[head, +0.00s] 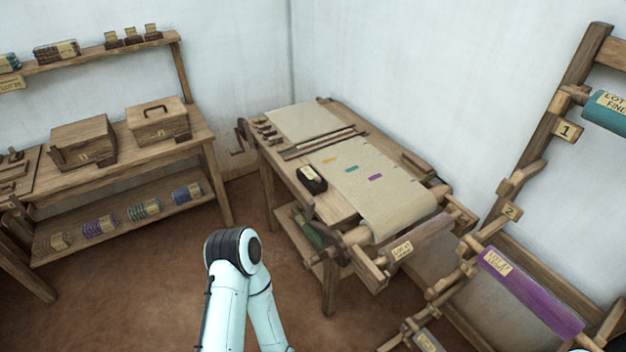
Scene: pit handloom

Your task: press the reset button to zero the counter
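A small black box (311,178) with a pale label on top sits on the left edge of the wooden loom table (342,207), beside the cloth. It may be the counter, but it is too small to make out digits or a reset button. One of my white arms rises from the bottom centre, in front of the loom, with its bent black-capped joint uppermost. Neither gripper shows in the head view.
The cloth (385,195) with small coloured marks runs over the loom. A rack (560,130) with teal and purple rolls stands at right. A bench (120,165) with two wooden boxes is at left. Brown floor (150,290) lies clear between.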

